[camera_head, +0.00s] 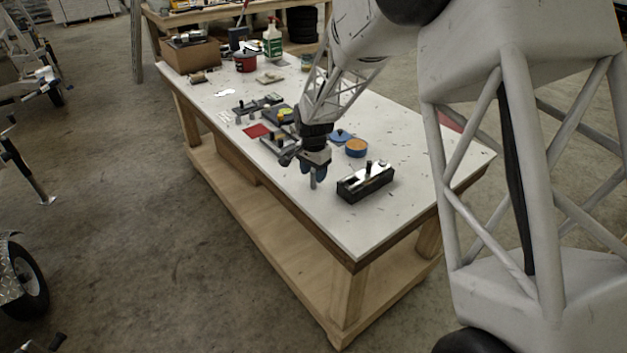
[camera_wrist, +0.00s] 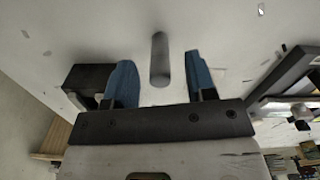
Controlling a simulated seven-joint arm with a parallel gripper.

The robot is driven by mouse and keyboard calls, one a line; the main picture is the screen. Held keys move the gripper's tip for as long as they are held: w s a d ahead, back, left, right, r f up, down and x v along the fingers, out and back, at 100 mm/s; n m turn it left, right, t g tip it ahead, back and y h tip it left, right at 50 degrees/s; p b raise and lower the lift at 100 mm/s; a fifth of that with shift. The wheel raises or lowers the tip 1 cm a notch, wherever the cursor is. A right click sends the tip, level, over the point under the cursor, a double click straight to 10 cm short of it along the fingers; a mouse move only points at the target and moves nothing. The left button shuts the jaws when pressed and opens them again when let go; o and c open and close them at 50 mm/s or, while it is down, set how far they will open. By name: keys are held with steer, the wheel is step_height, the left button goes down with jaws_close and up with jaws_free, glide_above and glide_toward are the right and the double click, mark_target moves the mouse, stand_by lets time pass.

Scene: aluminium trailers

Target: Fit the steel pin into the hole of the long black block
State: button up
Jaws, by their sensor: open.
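The long black block (camera_head: 366,184) lies on the white tabletop near its front right corner, with bright metal and a small dark upright peg on top. In the wrist view a dark block (camera_wrist: 88,80), likely the same one, shows at the left, partly behind a finger. The grey steel pin (camera_wrist: 159,62) shows between the two blue fingers of my gripper (camera_wrist: 162,70), with gaps on both sides. In the head view my gripper (camera_head: 315,170) is low over the table, left of the black block, and the pin (camera_head: 313,181) shows just under it. The block's hole cannot be made out.
An orange-topped blue round container (camera_head: 356,148) and a blue item (camera_head: 340,136) stand behind the block. Black fixtures (camera_head: 258,104) and a red patch (camera_head: 256,131) lie farther left. The tabletop (camera_head: 345,225) in front of the block is clear up to its edge.

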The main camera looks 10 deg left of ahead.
mark_target(313, 170)
steer(key=shift+c, duration=0.3)
jaws_close()
steer(key=shift+r, duration=0.2)
steer(key=shift+r, duration=0.55)
step_height(313, 170, up, 2)
steer(key=s+d, duration=0.2)
steer(key=s, duration=0.5)
steer(key=s+d+r, duration=0.1)
steer(key=s+d, duration=0.2)
steer(key=s, duration=0.5)
steer(key=shift+d+r, duration=0.25)
steer(key=shift+d, duration=0.1)
